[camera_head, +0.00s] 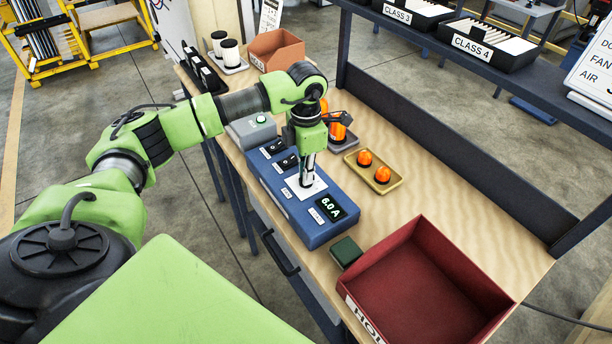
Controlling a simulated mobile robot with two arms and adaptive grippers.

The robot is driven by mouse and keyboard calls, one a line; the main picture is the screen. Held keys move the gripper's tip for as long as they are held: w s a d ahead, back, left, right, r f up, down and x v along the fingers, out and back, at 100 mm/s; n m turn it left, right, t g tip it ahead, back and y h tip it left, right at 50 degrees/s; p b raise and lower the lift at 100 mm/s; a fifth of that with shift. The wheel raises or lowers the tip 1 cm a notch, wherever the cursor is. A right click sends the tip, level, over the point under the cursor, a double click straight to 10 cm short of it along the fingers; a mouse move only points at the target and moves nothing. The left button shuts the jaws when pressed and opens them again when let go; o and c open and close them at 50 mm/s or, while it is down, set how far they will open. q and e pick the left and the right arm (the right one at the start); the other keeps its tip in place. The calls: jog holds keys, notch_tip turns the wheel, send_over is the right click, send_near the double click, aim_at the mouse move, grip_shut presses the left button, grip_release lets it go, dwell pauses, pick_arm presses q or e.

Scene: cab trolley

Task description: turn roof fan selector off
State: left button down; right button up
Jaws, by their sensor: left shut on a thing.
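The blue control box (318,228) lies on the wooden bench. It carries black rocker switches (287,161) at its far end, a white plate (294,188) in the middle and a display (331,208) reading 6.0 A at its near end. My left gripper (306,184) points straight down over the white plate and is shut on the selector knob there. The fingers hide the knob, so its pointing direction cannot be seen. The small labels on the box are too small to read. My right gripper is not in view.
A dark red bin (430,290) and a small green block (346,252) stand at the near end. A yellow tray (392,184) with orange parts lies right of the box. A grey box (250,131) and brown bin (277,50) stand beyond. A shelf (470,70) overhangs the right side.

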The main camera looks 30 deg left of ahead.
pick_arm(q)
jog(key=n+b, duration=0.1)
jog(key=n, duration=0.3)
jog(key=shift+w+n, duration=0.1)
jog(key=shift+n, duration=0.2)
jog(key=n+b, duration=0.1)
jog(key=n, duration=0.3)
jog(key=shift+n, duration=0.3)
jog(key=n, duration=0.3)
jog(key=shift+r+b, duration=0.1)
jog(key=shift+b, duration=0.3)
jog(key=shift+n, duration=1.7)
jog(key=c, duration=2.2)
grip_release()
jog(key=shift+o, duration=0.2)
